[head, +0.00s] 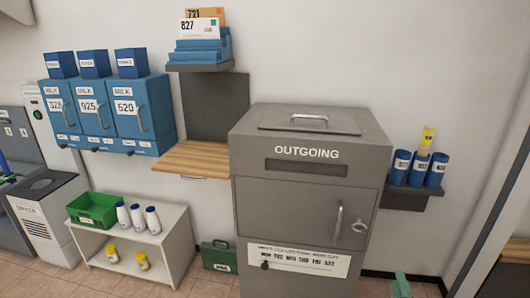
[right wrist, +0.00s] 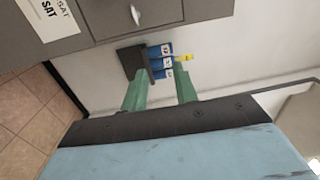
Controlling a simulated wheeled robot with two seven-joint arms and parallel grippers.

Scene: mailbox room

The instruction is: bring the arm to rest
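My right gripper (head: 401,286) shows only as a small green part at the bottom edge of the head view, right of the grey OUTGOING mailbox (head: 306,190). In the right wrist view its two green fingers (right wrist: 160,72) stand well apart with nothing between them; the gripper is open and empty. Past the fingertips, in the background, is the dark wall shelf with blue canisters (right wrist: 160,62). The mailbox (right wrist: 105,22) fills the upper left of that view, apart from the fingers. My left gripper is not in view.
A white shelf unit (head: 178,243) holds a green bin (head: 92,208) and bottles. A green case (head: 217,256) stands on the floor. A wooden ledge (head: 192,158) juts out left of the mailbox. Blue canisters (head: 418,170) sit on the right shelf.

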